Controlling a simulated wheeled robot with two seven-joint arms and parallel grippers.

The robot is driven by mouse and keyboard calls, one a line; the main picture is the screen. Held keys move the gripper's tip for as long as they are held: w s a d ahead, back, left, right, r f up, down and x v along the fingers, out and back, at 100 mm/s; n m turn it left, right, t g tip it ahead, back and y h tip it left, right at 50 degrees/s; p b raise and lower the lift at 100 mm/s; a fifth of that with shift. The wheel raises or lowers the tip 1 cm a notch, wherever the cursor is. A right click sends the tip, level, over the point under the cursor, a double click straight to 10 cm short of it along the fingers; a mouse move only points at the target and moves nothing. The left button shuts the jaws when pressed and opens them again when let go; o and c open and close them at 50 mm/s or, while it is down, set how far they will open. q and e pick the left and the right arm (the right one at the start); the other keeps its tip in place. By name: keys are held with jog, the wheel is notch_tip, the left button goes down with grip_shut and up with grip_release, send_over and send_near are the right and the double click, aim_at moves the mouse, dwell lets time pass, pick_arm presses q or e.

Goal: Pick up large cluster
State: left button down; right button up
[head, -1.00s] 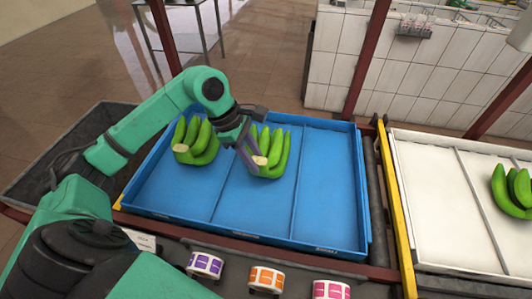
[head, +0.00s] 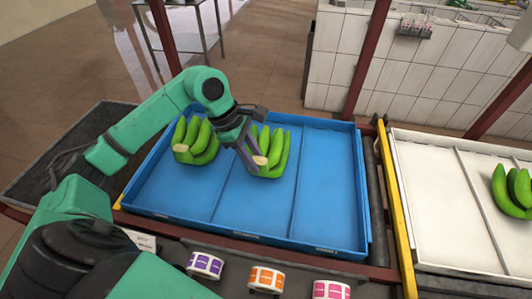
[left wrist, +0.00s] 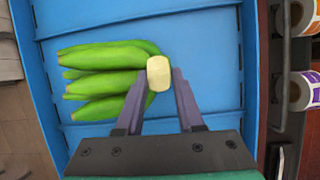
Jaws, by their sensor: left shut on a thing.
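A green banana cluster (head: 272,150) lies in the middle compartment of the blue tray (head: 330,215). My left gripper (head: 257,161) is shut on its pale cut crown. In the left wrist view the two purple fingers (left wrist: 172,105) stand on either side of the pale crown, and the green fruit (left wrist: 105,75) spreads to the left. A second green cluster (head: 196,143) lies in the left compartment of the blue tray. A third cluster (head: 512,188) lies in the white tray (head: 435,180) at the right. My right gripper is not in view.
The right compartment of the blue tray is empty. Purple (head: 205,265), orange (head: 266,280) and pink (head: 331,290) label rolls stand along the near side. A yellow rail (head: 395,215) and a red post (head: 368,60) stand between and behind the trays.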

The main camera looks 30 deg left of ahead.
pick_arm(q)
jog(key=shift+w+r, duration=0.1)
jog(key=shift+r, duration=0.1)
notch_tip(320, 180, up, 20)
jog(key=p, duration=0.1)
jog(key=shift+f, duration=0.15)
dwell(0.5)
